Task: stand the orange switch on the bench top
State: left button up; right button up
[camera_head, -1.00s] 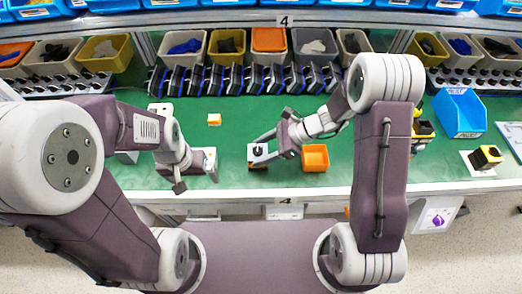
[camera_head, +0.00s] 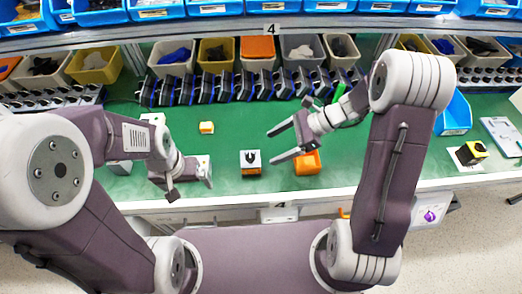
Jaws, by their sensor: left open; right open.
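My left gripper (camera_head: 190,180) is open over the left part of the bench, well left of the switch.
A small orange and white block (camera_head: 207,127) lies behind the switch. A row of dark devices (camera_head: 235,88) lines the back. A blue bin (camera_head: 455,115) and a yellow-black part (camera_head: 471,152) are at the right.

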jog(key=s+d+r+n+t+h+p, duration=0.1)
jog(key=s+d+n+h+p, duration=0.1)
jog(key=s+d+n+h, duration=0.7)
jog(key=s+n, duration=0.1)
jog(key=n, duration=0.7)
jog(key=shift+s+d+n+h, duration=0.15)
jog(key=shift+d+n+h, duration=0.15)
jog(key=shift+n+h, duration=0.1)
